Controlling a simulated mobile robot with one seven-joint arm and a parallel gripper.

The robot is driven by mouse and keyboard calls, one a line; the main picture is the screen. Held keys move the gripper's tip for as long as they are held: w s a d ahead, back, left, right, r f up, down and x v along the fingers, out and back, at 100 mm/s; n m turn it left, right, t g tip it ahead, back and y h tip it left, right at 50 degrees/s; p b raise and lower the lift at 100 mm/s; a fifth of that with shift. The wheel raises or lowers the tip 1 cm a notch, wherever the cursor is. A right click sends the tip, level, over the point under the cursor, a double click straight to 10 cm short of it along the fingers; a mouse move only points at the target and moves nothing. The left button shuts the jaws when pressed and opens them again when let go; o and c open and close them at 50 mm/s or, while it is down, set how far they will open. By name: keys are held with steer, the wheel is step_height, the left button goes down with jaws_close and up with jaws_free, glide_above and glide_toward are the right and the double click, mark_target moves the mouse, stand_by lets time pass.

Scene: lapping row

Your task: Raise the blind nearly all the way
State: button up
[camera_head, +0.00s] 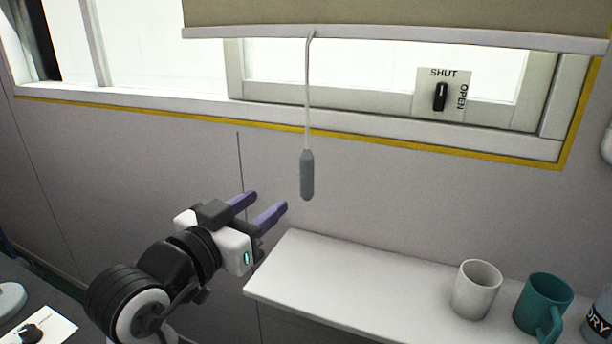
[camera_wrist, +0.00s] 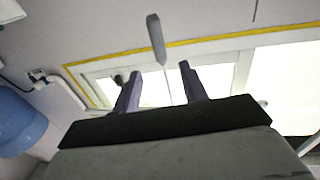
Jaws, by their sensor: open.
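The beige blind (camera_head: 400,14) hangs across the top of the window in the head view, with a pale bottom bar (camera_head: 420,39). A thin cord (camera_head: 308,100) hangs from the bar and ends in a grey pull handle (camera_head: 307,175). My gripper (camera_head: 264,205) is open and empty, a little left of and below the handle in the head view, with its purple fingers pointing towards it. In the wrist view the handle (camera_wrist: 156,38) shows beyond the fingertips, between the two fingers of my gripper (camera_wrist: 160,70). The handle is apart from both fingers.
A white shelf (camera_head: 350,287) runs along the wall below the window. On it stand a white mug (camera_head: 477,289), a teal mug (camera_head: 542,303) and a partly cut-off container (camera_head: 599,318). A window knob (camera_head: 440,96) sits on a SHUT/OPEN plate. The wall around the handle is clear.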

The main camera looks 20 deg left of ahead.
mark_target(303, 176)
steer(key=w+d, duration=0.1)
steer(key=w, duration=0.3)
steer(key=w+d+p, duration=0.1)
steer(key=w, duration=0.4)
steer(key=w+d+p, duration=0.1)
steer(key=w, duration=0.3)
steer(key=shift+w, duration=0.15)
jaws_close()
steer(key=shift+a, duration=0.1)
